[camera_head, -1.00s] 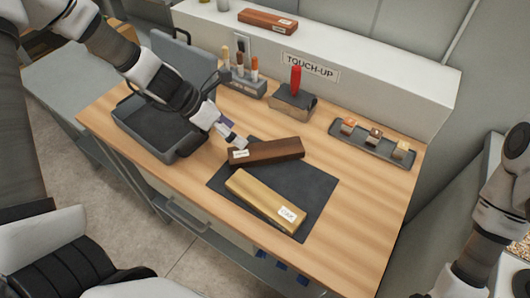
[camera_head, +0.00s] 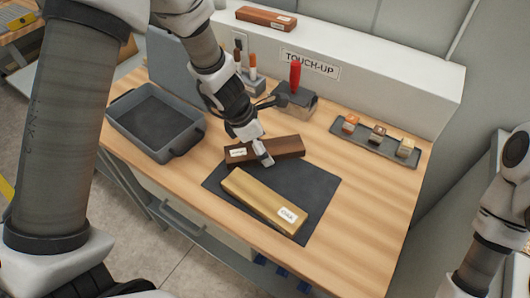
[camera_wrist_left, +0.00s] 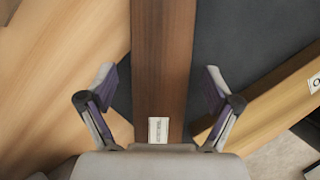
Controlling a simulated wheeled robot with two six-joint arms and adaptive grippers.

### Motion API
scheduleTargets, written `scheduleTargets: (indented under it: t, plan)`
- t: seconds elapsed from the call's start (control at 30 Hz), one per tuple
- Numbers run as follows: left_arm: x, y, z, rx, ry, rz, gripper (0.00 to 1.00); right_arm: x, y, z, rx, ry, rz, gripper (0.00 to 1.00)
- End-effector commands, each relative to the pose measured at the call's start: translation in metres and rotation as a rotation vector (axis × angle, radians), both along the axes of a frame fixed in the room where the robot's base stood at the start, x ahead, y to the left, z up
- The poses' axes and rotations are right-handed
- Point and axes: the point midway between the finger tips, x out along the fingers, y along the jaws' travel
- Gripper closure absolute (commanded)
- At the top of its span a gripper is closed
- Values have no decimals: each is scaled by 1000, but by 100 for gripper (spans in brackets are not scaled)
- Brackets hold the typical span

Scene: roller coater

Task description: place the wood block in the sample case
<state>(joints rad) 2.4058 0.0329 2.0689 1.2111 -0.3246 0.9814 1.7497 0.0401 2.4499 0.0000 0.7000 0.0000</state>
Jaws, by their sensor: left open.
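The dark brown wood block (camera_head: 285,147) with a white label lies at the back of the dark mat (camera_head: 318,188). A light wood block (camera_head: 255,195) labelled OAK lies in front of it on the mat. My left gripper (camera_head: 262,153) is open over the dark block. In the left wrist view, its fingers (camera_wrist_left: 162,88) are on either side of the dark block (camera_wrist_left: 163,50), with gaps between; contact is not visible. The grey sample case (camera_head: 188,128) stands open and looks empty at the table's left. My right gripper is not in view.
A marker holder (camera_head: 256,85), a block with a red handle (camera_head: 295,95) and a tray of small samples (camera_head: 345,140) stand along the back. A reddish block (camera_head: 266,18) lies on the ledge. The table's right front is clear.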

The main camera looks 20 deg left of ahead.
Motion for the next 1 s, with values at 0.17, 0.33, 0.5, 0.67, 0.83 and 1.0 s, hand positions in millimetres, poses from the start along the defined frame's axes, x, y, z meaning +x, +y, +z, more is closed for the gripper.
scheduleTargets:
  t: [0.17,0.33,0.5,0.67,0.83,1.0]
  plan:
    - [0,0,1,0,0,0,42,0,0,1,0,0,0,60]
    - [0,0,1,0,0,0,83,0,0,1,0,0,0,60]
    - [0,0,1,-1,-1,0,90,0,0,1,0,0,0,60]
    - [1,0,13,-1,-3,-1,90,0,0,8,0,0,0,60]
    - [1,0,55,-1,-6,-3,90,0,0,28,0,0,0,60]
    - [1,0,91,-1,-4,-6,90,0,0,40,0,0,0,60]
